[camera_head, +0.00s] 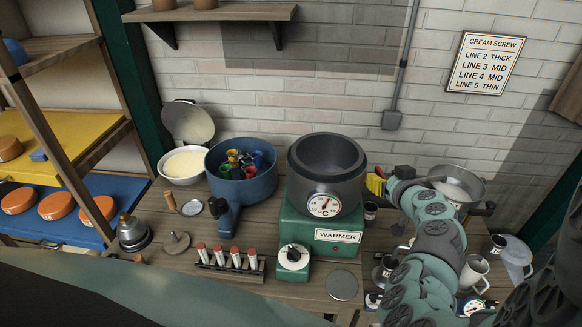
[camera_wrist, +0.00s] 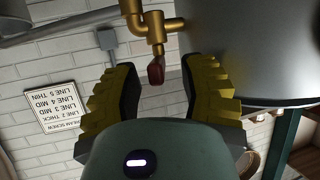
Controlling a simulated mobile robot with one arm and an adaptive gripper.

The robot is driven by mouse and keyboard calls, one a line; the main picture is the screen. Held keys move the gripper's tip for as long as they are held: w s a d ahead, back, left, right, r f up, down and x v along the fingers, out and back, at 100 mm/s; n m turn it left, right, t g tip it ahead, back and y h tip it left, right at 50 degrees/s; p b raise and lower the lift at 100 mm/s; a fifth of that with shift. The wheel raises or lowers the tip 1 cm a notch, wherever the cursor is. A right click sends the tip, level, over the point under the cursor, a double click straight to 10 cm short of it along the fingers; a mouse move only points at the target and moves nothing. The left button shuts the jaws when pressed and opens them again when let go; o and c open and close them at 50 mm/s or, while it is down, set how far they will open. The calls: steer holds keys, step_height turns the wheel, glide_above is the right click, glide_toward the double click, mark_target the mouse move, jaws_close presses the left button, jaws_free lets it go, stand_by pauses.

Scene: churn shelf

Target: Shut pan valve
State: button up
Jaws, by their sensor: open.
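The large dark grey pan (camera_head: 327,165) stands on the green warmer and has a dial on its front. In the wrist view its grey side (camera_wrist: 235,45) fills the upper right. A brass valve (camera_wrist: 158,25) joins its side, with a dark red handle (camera_wrist: 156,70) sticking out. My gripper (camera_wrist: 160,72) is open, with yellow and black fingers on either side of the handle; whether either touches it I cannot tell. In the head view my gripper (camera_head: 377,183) is just right of the pan.
The green warmer (camera_head: 320,233) carries a label. A blue pot (camera_head: 240,188) of colored items stands left of the pan. A metal scale bowl (camera_head: 457,183) is right of my gripper. Jugs (camera_head: 473,272) and small cups crowd the bench's right end.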

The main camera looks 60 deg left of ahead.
steer(key=shift+o, duration=0.2)
steer(key=shift+w+a, duration=0.15)
jaws_close()
stand_by(0.3)
steer(key=shift+f, duration=0.1)
